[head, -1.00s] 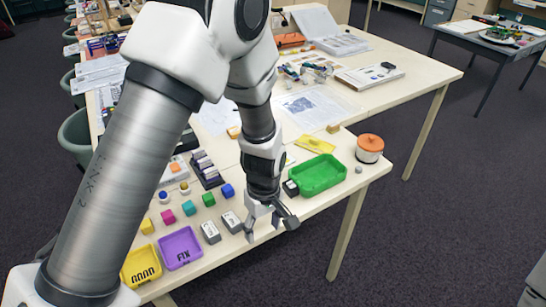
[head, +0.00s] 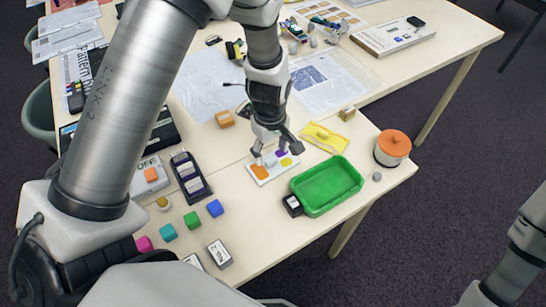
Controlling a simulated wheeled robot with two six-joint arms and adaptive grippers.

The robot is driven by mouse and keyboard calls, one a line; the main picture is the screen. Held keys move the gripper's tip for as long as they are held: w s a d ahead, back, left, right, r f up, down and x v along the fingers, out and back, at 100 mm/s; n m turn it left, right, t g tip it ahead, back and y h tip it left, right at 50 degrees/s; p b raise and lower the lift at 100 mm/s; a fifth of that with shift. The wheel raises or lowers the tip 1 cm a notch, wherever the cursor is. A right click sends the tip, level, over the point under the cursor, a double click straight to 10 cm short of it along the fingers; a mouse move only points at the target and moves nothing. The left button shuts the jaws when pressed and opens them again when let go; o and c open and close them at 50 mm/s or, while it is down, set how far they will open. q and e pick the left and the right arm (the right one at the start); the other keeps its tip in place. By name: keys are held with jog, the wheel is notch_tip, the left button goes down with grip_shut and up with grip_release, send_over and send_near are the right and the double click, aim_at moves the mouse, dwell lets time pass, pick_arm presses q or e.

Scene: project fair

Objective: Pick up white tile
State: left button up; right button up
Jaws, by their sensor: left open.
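A small white tile (head: 270,162) appears to lie on a pale board (head: 264,181) in the middle of the table, among orange (head: 260,172), purple (head: 282,153) and yellow (head: 287,162) pieces. My left gripper (head: 279,149) points down over this board with its fingers spread. Its jaws look empty. The fingers partly cover the board's far side, and I cannot tell whether they touch anything. My right gripper is out of view; only part of my right arm shows at the lower right.
A green tray (head: 328,212) stands just right of the board, with a dark-and-white block (head: 292,205) at its corner. A yellow packet (head: 325,138) lies behind it. An orange-lidded jar (head: 392,148) stands near the right edge. A dark rack (head: 190,176) and coloured cubes stand left.

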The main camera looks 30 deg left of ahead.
aim_at(270, 159)
pick_arm(q)
jog(key=f, duration=0.3)
jog(key=w+f, duration=0.1)
jog(key=shift+a+f, duration=0.15)
jog(key=shift+a, duration=0.2)
jog(key=shift+s, duration=0.15)
jog(key=shift+s+d+r, duration=0.15)
jog(key=shift+r, duration=0.05)
jog(key=c, duration=0.6)
jog(key=shift+s, duration=0.1)
jog(key=c, duration=0.6)
grip_shut()
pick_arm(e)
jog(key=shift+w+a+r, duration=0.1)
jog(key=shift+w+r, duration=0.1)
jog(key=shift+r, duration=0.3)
